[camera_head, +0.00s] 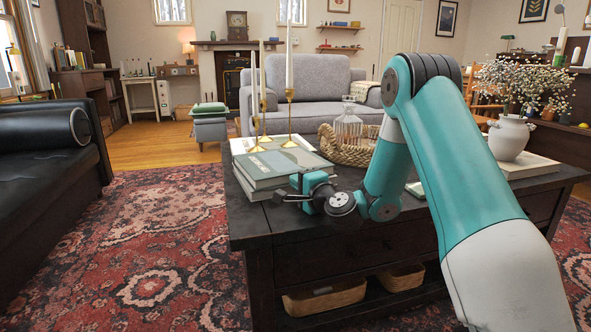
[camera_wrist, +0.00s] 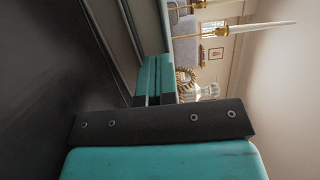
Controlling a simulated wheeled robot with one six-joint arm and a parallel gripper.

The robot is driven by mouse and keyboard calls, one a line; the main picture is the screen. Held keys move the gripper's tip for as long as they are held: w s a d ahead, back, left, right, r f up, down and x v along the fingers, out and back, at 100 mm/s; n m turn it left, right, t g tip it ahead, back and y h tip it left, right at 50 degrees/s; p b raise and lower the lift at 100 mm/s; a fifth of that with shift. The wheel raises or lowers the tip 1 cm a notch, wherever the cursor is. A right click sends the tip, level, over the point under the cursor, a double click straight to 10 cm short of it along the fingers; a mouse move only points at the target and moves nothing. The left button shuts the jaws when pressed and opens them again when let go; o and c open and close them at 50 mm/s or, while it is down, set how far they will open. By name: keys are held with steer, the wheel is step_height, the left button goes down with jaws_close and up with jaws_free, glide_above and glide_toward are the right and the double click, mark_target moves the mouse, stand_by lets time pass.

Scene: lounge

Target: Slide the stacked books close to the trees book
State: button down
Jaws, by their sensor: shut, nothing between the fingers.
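The stacked books (camera_head: 262,181), with grey-green covers and pale page edges, lie near the left front of the dark coffee table (camera_head: 258,222). My gripper (camera_head: 284,197) is shut and empty, low over the tabletop at the front side of the stack. In the wrist view, its teal fingers with dark ends (camera_wrist: 153,82) are together beside the book edges (camera_wrist: 122,30). I cannot tell whether they touch. A paler book (camera_head: 240,145) lies behind the stack; I cannot tell whether it is the trees book. My arm hides part of the table.
Brass candlesticks (camera_head: 290,125) with tall candles rise at the back of the stack. A woven tray (camera_head: 345,153) with a glass decanter (camera_head: 348,125) stands to its right. A white flower vase (camera_head: 510,138) is at the far right. Tabletop left of my gripper is bare.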

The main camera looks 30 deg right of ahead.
steer(key=shift+w+a, duration=0.25)
steer(key=shift+w+a+r+p, duration=0.2)
steer(key=shift+w+a+p, duration=0.25)
steer(key=shift+p, duration=0.55)
steer(key=shift+w+a, duration=0.2)
steer(key=shift+f, duration=0.2)
